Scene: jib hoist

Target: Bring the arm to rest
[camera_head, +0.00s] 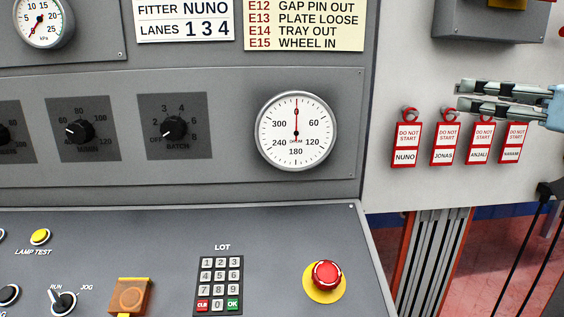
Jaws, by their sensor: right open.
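My right gripper (462,95) reaches in from the right edge, its two fingers pointing left and apart, with nothing between them. It is in front of the light wall panel, just above the row of red-and-white lockout tags. The nearest tags are the ANJALI tag (480,143) and the tag at the far right (513,143). I cannot tell whether the fingers touch the tag hooks. My left gripper is not in view.
The JONAS tag (444,144) and NUNO tag (406,145) hang further left. A grey box (490,25) juts out above the gripper. The console holds a dial gauge (296,131), a keypad (219,285) and a red mushroom button (327,275). Black cables (530,240) hang lower right.

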